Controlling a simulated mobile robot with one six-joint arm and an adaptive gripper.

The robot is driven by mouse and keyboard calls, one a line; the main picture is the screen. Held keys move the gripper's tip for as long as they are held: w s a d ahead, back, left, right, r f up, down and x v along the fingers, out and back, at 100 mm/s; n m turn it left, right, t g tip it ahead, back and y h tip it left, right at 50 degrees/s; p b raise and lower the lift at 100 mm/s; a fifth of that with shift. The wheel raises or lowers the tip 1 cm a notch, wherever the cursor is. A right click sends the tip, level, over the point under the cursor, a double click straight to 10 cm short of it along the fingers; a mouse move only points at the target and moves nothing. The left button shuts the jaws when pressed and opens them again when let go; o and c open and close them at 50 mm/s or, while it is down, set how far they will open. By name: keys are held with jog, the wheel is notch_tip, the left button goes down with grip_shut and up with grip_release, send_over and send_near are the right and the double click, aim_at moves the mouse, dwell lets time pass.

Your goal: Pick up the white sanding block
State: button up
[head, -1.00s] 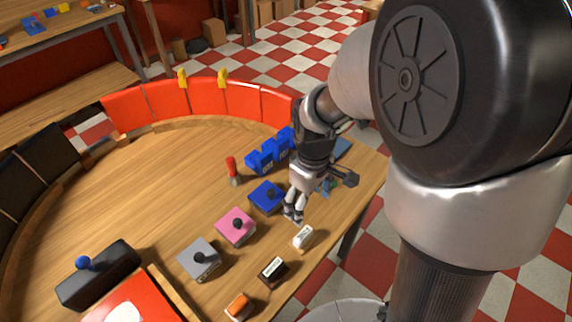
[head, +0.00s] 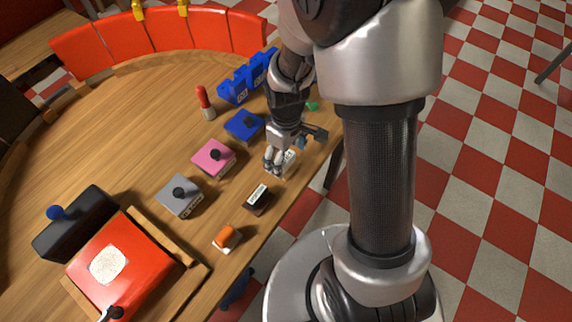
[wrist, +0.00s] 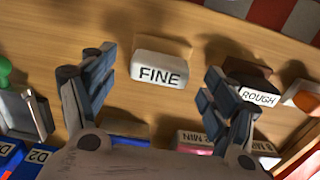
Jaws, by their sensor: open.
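The white sanding block (wrist: 160,70) lies on the wooden table, its side marked FINE facing my wrist camera. In the head view the block (head: 290,157) shows only in part, behind my fingers. My gripper (head: 274,162) is open and empty, close to the block. In the wrist view my gripper's fingers (wrist: 157,78) stand apart on the left and right, with the block in the gap between them and slightly farther out. I cannot tell if any finger touches it.
A dark block marked ROUGH (head: 257,198) lies nearby, then an orange-topped piece (head: 227,238). Blue (head: 243,125), pink (head: 213,158) and grey (head: 180,196) knobbed boxes line the inner side. Blue bins (head: 240,85) stand behind. The table edge is close by.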

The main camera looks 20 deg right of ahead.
aim_at(286, 158)
notch_tip(286, 158, down, 2)
jog(key=shift+f, duration=0.25)
jog(key=shift+r, duration=0.1)
jog(key=shift+c, duration=0.4)
jog(key=c, duration=1.1)
jog(key=shift+r, duration=0.1)
notch_tip(286, 158, up, 20)
jog(key=p, duration=0.6)
jog(key=shift+p, duration=0.3)
